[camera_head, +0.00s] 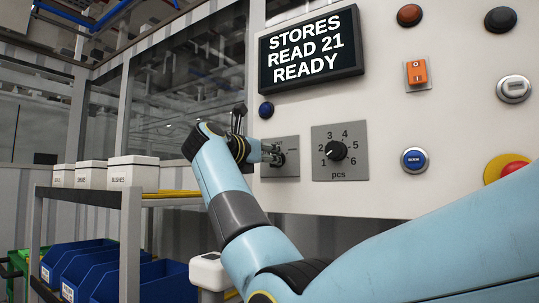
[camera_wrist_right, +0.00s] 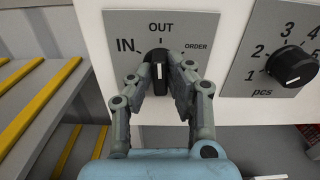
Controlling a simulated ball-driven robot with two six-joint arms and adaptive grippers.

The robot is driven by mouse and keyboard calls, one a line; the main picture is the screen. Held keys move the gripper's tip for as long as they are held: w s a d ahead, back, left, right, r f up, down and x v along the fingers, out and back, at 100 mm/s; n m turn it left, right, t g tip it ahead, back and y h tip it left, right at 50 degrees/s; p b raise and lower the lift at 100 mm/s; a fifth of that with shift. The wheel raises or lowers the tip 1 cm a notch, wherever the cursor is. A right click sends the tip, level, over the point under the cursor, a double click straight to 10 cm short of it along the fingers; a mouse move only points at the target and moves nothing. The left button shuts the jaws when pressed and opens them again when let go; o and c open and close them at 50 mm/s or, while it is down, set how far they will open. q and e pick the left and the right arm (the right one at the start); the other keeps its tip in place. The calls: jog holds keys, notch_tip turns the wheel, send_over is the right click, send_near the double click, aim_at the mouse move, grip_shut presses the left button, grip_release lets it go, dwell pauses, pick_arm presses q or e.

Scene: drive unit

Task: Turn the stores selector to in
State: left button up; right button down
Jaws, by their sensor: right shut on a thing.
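The stores selector is a black knob (camera_wrist_right: 158,60) on a grey plate (camera_wrist_right: 118,22), marked IN at left, OUT at top and ORDER at right. Its white pointer line stands upright, toward OUT. My right gripper (camera_wrist_right: 160,88) is shut on the knob, with one finger on each side of it. In the head view the right gripper (camera_head: 270,153) reaches the same plate (camera_head: 290,168) and largely covers the knob. A black display (camera_head: 312,49) above reads "STORES READ 21 READY". My left gripper is not in view.
A pcs dial (camera_head: 337,151), numbered 1 to 6, sits right of the selector; its plate is close to the right finger. A blue button (camera_head: 266,109) is above the selector. A rack with white boxes (camera_head: 133,173) and blue bins (camera_head: 160,283) stands at left.

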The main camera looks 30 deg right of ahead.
jog(key=shift+w+a+n+p, duration=0.1)
jog(key=shift+w+n+p, duration=0.05)
jog(key=shift+n+p, duration=6.15)
jog(key=shift+f+m+p, duration=0.1)
jog(key=shift+m+p, duration=0.4)
jog(key=shift+p, duration=0.1)
jog(key=c, duration=1.3)
grip_release()
jog(key=v, duration=0.7)
jog(key=shift+a, duration=0.3)
jog(key=shift+f, duration=0.1)
